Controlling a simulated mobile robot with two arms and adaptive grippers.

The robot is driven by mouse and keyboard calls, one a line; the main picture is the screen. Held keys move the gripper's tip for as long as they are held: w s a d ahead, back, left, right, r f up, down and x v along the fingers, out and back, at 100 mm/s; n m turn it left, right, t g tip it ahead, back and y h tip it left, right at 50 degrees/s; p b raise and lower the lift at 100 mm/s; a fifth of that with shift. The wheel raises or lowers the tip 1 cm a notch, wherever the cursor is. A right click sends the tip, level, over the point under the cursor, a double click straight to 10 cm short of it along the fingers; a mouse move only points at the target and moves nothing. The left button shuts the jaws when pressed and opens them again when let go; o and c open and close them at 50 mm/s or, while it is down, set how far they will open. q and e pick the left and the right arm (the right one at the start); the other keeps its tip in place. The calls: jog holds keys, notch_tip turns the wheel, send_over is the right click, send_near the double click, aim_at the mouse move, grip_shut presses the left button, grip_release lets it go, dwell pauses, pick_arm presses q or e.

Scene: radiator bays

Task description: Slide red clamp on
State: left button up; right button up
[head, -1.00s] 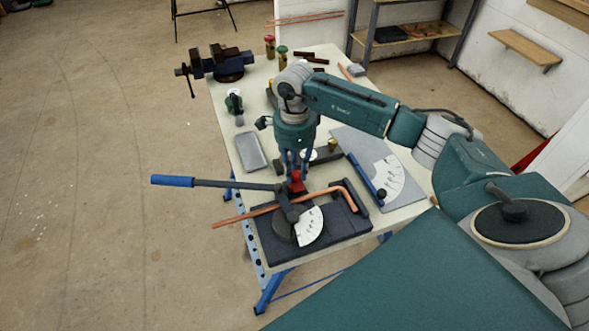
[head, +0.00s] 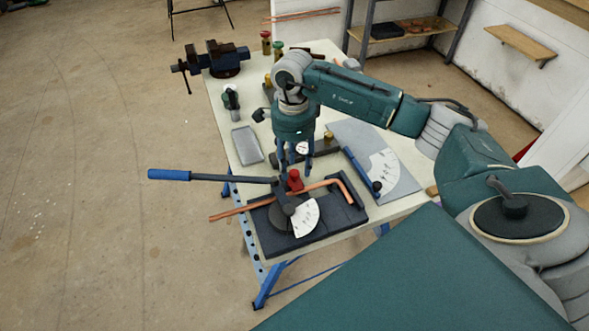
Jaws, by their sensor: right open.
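The red clamp (head: 295,181) sits at the pipe bender (head: 304,226), beside the pivot of its blue-handled lever. A copper pipe (head: 255,205) lies across the bender and has a bent end at the right. My right gripper (head: 294,168) is above and just behind the red clamp, fingers pointing down and spread apart, with nothing visible between them. I cannot tell whether a fingertip touches the clamp. How the clamp sits on the pipe is too small to tell. My left gripper is not in view.
The lever's blue handle (head: 169,175) sticks out past the table's left edge. A grey protractor plate (head: 372,150) lies right of the gripper, and a grey flat box (head: 247,145) lies left.

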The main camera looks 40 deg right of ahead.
aim_at(294, 173)
notch_tip(294, 173, up, 10)
dwell(0.3)
dwell(0.5)
